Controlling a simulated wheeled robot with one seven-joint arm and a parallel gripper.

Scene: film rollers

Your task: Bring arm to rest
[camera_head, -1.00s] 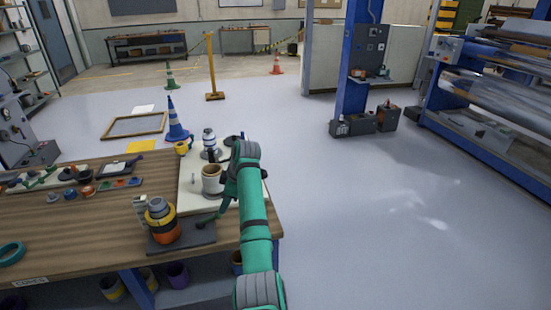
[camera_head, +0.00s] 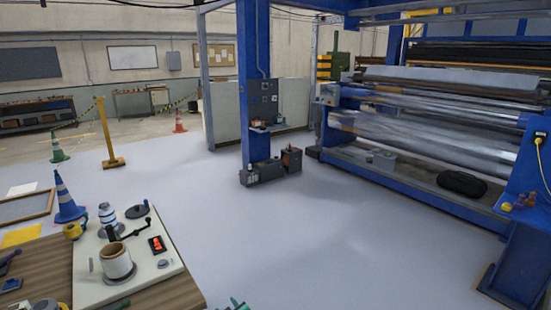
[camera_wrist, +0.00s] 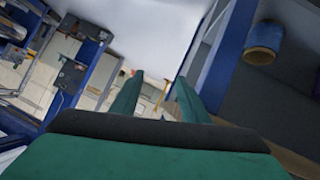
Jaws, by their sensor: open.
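My gripper (camera_wrist: 157,95) shows in the wrist view with its two green fingers apart and nothing between them. The view there is tilted, with pale floor beyond the fingertips. In the head view only a small green piece of my arm (camera_head: 238,303) shows at the bottom edge; the rest is out of that view. The wooden bench (camera_head: 182,291) is at the lower left of the head view.
A blue and yellow pot (camera_wrist: 262,42) is at the upper right of the wrist view, near a blue post (camera_wrist: 228,58). A blue-framed roller machine (camera_head: 400,130) fills the right of the head view. A blue cone (camera_head: 66,200) stands left. The middle floor is clear.

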